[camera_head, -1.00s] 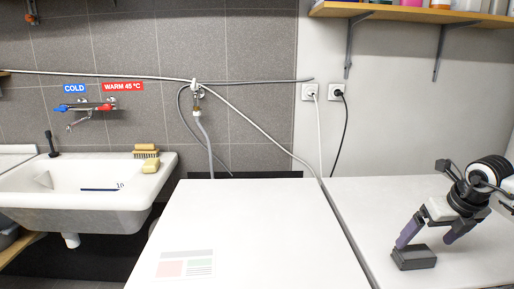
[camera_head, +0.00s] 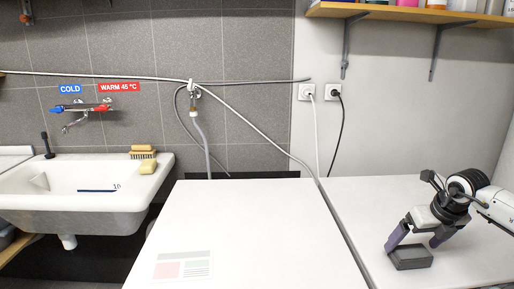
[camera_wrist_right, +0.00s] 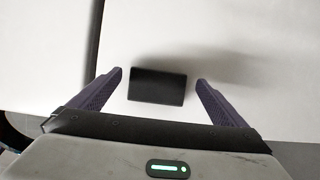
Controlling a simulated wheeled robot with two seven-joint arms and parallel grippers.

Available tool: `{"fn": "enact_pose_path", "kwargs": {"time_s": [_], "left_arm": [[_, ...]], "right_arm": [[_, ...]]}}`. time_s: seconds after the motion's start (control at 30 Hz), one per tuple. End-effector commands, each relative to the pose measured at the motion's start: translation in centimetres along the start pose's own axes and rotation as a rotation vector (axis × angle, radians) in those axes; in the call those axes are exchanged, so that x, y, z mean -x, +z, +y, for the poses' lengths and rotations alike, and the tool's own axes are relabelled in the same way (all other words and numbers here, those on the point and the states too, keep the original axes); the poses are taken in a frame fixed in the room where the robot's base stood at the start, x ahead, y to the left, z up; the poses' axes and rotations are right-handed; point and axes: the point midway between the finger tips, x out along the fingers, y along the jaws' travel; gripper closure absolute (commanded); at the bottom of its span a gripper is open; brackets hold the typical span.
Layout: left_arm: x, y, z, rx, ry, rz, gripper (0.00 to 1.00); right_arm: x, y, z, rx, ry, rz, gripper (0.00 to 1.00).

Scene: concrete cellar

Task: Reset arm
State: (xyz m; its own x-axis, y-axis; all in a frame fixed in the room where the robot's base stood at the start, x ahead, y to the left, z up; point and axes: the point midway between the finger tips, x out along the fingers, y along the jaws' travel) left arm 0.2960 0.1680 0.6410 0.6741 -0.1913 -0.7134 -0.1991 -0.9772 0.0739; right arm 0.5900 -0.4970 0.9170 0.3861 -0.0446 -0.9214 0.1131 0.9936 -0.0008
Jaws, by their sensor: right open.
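My right gripper (camera_head: 412,240) is over the right-hand white surface in the head view, with its purple fingers apart. A dark grey block (camera_head: 410,258) lies on that surface beneath and between the fingers. In the right wrist view, the open gripper (camera_wrist_right: 160,85) has one finger on each side of the block (camera_wrist_right: 158,90), with a gap on both sides. Nothing is held. My left gripper does not show.
A white worktop (camera_head: 255,225) with a printed label fills the centre and is clear. A sink (camera_head: 75,195) with a brush (camera_head: 143,152) and a sponge (camera_head: 149,167) is at left. A shelf (camera_head: 420,14) hangs above right.

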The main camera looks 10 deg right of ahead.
Motion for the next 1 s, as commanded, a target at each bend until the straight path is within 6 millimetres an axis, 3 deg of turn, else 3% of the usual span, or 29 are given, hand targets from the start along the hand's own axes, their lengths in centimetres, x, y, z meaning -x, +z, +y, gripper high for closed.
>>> {"fn": "enact_pose_path", "kwargs": {"time_s": [0.37, 1.0], "left_arm": [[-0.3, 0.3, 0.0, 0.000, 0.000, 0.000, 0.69], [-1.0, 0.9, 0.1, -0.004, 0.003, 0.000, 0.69]], "right_arm": [[7.1, 3.0, 0.1, 0.002, 0.001, -0.001, 0.04], [5.1, -2.4, 11.2, 0.802, 0.339, 0.007, 0.04]]}}
